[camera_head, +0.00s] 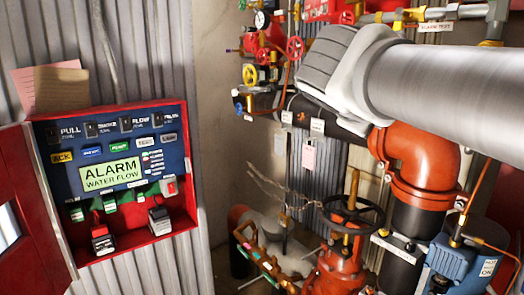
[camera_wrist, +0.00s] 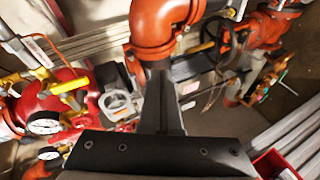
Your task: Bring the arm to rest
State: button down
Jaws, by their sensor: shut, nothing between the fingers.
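My gripper (camera_wrist: 161,88) shows in the wrist view as dark narrow fingers, closed together, with nothing held between them. A dark plate with screws lies at their base. The fingers point up the picture toward an orange pipe elbow (camera_wrist: 165,28); I cannot tell how far apart they are. In the head view my arm, a thick silver link with a white and grey ribbed joint, reaches in from the right edge across the upper right. My gripper cannot be made out there.
A red alarm panel (camera_head: 191,206) with its door open is on the left wall. An orange pipe (camera_head: 414,165) stands behind my arm. A black handwheel (camera_head: 352,214) tops a red valve below it. Gauges and red pipework (camera_wrist: 75,103) fill the wrist view's left.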

jog(key=s+a+f+m+g+y, duration=0.2)
jog(key=s+f, duration=0.6)
jog(key=f, duration=0.4)
jog(key=s+a+f+m+g+y+p, duration=0.1)
jog(key=s+a+f+m+g+y, duration=0.2)
jog(key=s+f, duration=0.6)
notch_tip(320, 180, down, 3)
jog(key=m+y, duration=0.2)
jog(key=y, duration=0.1)
jog(key=shift+s+a+g, duration=0.15)
jog(key=shift+s+g, duration=0.1)
jog(key=shift+g, duration=0.05)
jog(key=shift+f, duration=0.1)
